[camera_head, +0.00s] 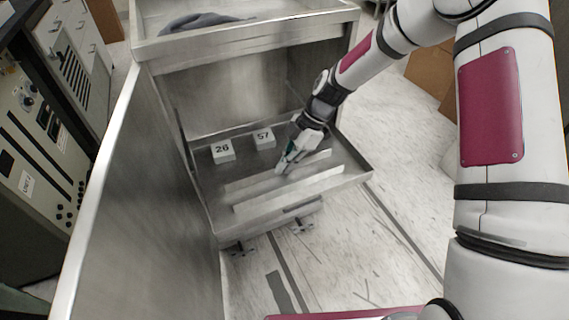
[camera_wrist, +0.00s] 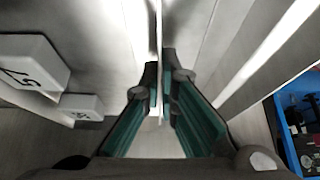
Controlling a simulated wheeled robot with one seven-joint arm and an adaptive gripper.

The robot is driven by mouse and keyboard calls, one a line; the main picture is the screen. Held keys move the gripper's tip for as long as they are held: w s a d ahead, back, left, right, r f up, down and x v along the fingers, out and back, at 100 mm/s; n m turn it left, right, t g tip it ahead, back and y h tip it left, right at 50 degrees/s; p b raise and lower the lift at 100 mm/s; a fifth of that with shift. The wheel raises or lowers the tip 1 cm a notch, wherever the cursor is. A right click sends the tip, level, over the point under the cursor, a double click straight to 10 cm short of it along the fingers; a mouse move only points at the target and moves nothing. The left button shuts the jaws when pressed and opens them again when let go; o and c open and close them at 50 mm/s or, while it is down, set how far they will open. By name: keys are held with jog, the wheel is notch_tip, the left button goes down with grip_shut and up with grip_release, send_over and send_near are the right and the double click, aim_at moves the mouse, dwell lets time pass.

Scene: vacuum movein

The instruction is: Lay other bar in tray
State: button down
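Two long pale metal bars are at the lower tray (camera_head: 362,174) of a metal cart in the head view. The rear bar (camera_head: 314,159) runs under my gripper (camera_head: 283,167); the front bar (camera_head: 300,186) lies roughly parallel to it, nearer the tray's front edge. In the wrist view, the rear bar shows as a thin upright edge (camera_wrist: 158,25) between my fingertips (camera_wrist: 160,80), which are closed in on both sides of it. My gripper looks shut on this bar. Whether its underside touches the tray floor is hard to tell.
White blocks marked 26 (camera_head: 222,151) and 57 (camera_head: 264,138) stand at the tray's back. The cart's upper tray (camera_head: 250,33) holds a dark cloth (camera_head: 200,22) above. A tall metal panel (camera_head: 135,190) stands left. A blue crate (camera_wrist: 283,125) shows right in the wrist view.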

jog(key=c, duration=1.8)
grip_release()
jog(key=shift+f, duration=0.1)
jog(key=shift+d+r, duration=0.1)
jog(key=shift+r, duration=0.25)
jog(key=p+v, duration=0.4)
jog(key=v, duration=0.7)
jog(key=shift+r, duration=0.3)
jog(key=shift+w+d, duration=0.1)
jog(key=shift+d, duration=0.05)
